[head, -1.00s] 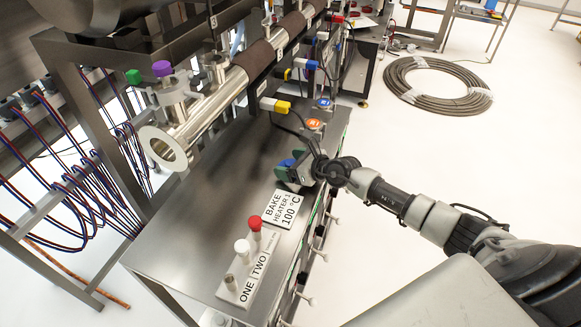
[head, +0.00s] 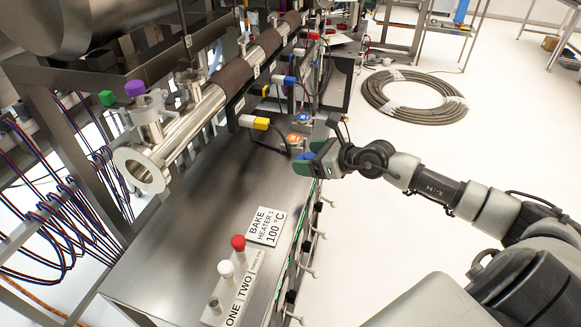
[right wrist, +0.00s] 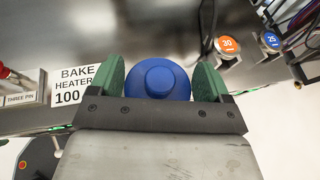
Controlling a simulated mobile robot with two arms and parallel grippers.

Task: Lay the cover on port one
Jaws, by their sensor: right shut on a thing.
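My right gripper (head: 308,160) has green fingers and hovers above the right edge of the steel bench. It is shut on a round blue cover (right wrist: 158,80) with a raised knob, seen between the fingers in the right wrist view. A steel tube with an open end flange (head: 141,170) lies at the left in the head view, apart from the gripper. A short upright port with a purple cap (head: 135,89) stands on the tube. My left gripper is out of view.
A "BAKE HEATER 1 100 °C" plate (head: 264,226) lies on the bench (head: 185,240). A strip (head: 232,300) marked ONE, TWO and THREE PIN carries red, white and metal posts. Orange (head: 294,138) and blue round tags and a yellow connector (head: 260,124) are near the gripper.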

